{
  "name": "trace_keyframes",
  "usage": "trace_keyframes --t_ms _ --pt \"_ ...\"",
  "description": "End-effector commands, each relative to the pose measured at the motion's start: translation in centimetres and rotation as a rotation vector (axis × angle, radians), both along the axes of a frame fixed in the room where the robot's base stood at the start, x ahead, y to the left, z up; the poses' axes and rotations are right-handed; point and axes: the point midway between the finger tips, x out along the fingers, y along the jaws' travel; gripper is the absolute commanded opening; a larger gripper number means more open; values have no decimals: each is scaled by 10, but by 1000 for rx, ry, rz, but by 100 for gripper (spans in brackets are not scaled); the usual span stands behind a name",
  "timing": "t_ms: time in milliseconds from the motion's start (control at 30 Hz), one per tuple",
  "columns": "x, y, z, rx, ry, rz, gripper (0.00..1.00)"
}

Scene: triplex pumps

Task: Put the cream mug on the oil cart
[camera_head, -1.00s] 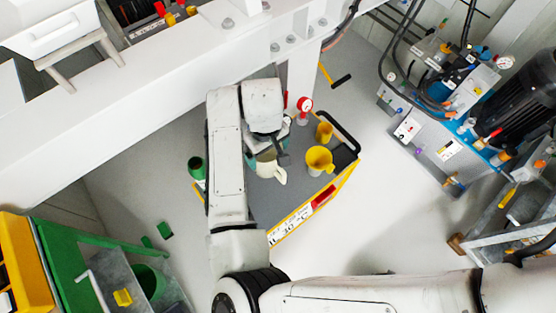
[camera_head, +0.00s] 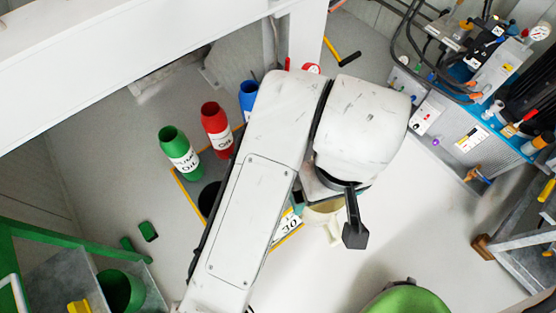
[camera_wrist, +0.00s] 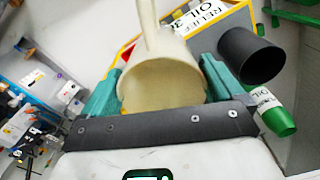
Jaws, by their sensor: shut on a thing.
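The cream mug (camera_head: 330,222) shows in part below my wrist in the head view. In the wrist view the cream mug (camera_wrist: 165,85) fills the space between the teal fingers of my gripper (camera_wrist: 160,88), which is shut on it. The oil cart (camera_head: 184,190) is largely hidden behind my arm in the head view; its yellow edge and white sign (camera_head: 287,228) show. In the wrist view the cart's sign (camera_wrist: 205,28) and yellow edge lie behind the mug. The mug appears near the cart's sign edge; I cannot tell its height.
Green (camera_head: 179,150), red (camera_head: 216,128) and blue (camera_head: 248,98) bottles stand at the cart's left side. A dark container (camera_wrist: 250,55) is beside the mug in the wrist view. Pump machinery (camera_head: 480,100) stands at right. A green rounded thing (camera_head: 408,300) is at the bottom. Floor right of the cart is clear.

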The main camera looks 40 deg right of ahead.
Motion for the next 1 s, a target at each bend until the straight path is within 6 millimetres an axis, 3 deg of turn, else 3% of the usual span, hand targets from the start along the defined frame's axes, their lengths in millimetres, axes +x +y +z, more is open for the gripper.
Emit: trace_keyframes --t_ms 367,500,700,1000 --pt "78 -4 -35 2 1 1 47" --pt "102 -5 -60 2 1 2 47" --pt "124 -7 -85 1 0 1 47" --pt "135 -8 -104 0 1 1 47"
